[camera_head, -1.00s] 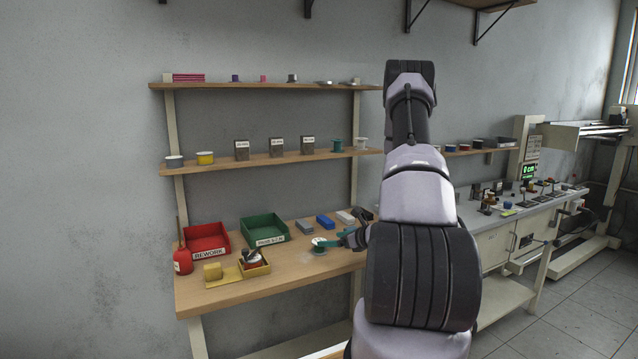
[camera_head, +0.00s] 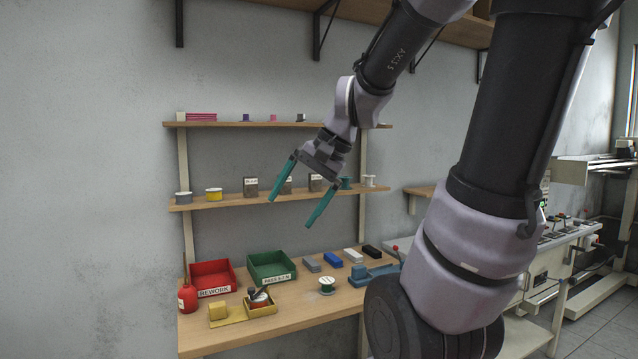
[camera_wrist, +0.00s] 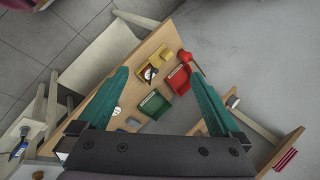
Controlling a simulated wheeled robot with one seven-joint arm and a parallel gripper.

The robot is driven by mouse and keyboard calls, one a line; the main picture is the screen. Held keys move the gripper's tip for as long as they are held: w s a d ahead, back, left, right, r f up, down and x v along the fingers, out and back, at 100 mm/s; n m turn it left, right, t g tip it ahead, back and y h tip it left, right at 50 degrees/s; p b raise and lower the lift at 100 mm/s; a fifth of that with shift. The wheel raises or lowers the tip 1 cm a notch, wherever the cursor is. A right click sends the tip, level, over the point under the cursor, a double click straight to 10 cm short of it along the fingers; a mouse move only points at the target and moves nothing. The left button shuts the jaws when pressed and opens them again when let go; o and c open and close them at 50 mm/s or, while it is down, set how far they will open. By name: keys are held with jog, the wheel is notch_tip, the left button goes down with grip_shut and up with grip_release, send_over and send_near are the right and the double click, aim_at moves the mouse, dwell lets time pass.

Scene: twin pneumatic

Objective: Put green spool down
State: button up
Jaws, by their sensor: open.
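A green spool (camera_head: 327,286) with a pale top stands on the wooden workbench (camera_head: 235,330), in front of the grey and blue blocks. In the wrist view a pale round top (camera_wrist: 117,111) beside the left finger appears to be this spool. My gripper (camera_head: 289,213) is open and empty, its teal fingers spread wide. It hangs well above the bench, in front of the middle shelf and apart from the spool. Another green spool (camera_head: 345,183) sits on that shelf.
A red tray (camera_head: 228,275) and a green tray (camera_head: 268,257) stand at the back of the bench. A yellow holder (camera_head: 262,308) and a red bottle (camera_head: 187,297) are at the left. Several blocks lie behind the spool. Two shelves rise above the bench.

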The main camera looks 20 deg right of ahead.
jog(key=s+d+r+n+t+h, duration=0.2)
jog(key=s+r+n+h, duration=0.1)
jog(key=s+r, duration=0.1)
jog(key=shift+s+d+r+n+t, duration=0.3)
jog(key=shift+s+d+t, duration=0.1)
jog(key=shift+s, duration=0.25)
